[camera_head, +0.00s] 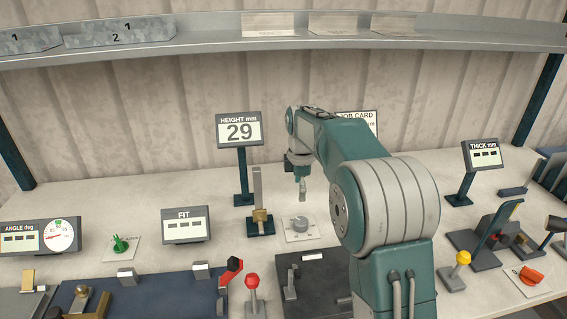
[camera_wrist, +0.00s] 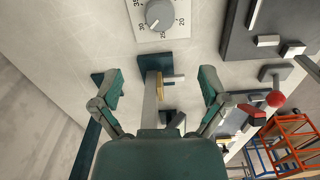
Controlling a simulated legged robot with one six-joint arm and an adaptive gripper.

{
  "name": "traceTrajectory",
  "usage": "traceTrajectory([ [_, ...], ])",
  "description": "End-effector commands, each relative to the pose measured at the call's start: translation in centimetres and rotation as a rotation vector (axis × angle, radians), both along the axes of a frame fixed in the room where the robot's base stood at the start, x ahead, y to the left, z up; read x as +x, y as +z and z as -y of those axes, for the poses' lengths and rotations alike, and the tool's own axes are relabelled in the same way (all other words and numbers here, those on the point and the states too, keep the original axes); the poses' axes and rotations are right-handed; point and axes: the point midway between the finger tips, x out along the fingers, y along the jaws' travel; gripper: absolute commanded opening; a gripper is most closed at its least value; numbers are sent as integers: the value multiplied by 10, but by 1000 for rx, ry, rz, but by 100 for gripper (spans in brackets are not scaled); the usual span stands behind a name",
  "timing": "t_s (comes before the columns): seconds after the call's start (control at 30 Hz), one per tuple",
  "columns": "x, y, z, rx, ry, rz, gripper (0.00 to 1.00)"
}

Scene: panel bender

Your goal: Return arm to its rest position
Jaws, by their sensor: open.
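My arm extends over the bench in the head view, with my gripper (camera_head: 302,186) pointing down above the grey round knob (camera_head: 300,224) on its white plate. In the wrist view my gripper (camera_wrist: 158,88) is open, its two green fingers spread apart with nothing held. The knob (camera_wrist: 159,14) shows there at the top edge, beyond the fingertips, with numbers around it. An upright post with a brass slider (camera_head: 261,215) stands on a dark base just left of the gripper. The height display (camera_head: 240,131) reads 29. My arm partly hides the job card (camera_head: 358,122).
A long metal shelf (camera_head: 200,46) runs above the bench at the back. A red-knobbed lever (camera_head: 252,281) and a dark plate (camera_head: 318,268) sit at the front. The thickness display (camera_head: 483,154) and a yellow-knobbed lever (camera_head: 463,257) stand right of my arm.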

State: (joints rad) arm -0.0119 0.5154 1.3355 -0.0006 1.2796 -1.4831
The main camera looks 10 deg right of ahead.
Motion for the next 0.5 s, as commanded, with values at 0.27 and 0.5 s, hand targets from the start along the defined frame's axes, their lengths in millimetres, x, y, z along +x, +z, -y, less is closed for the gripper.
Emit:
traceTrajectory([
  [0.27, -51, 47, 2, 13, -241, 83, 95],
  [0.5, -105, 76, 3, 43, -475, 155, 95],
])
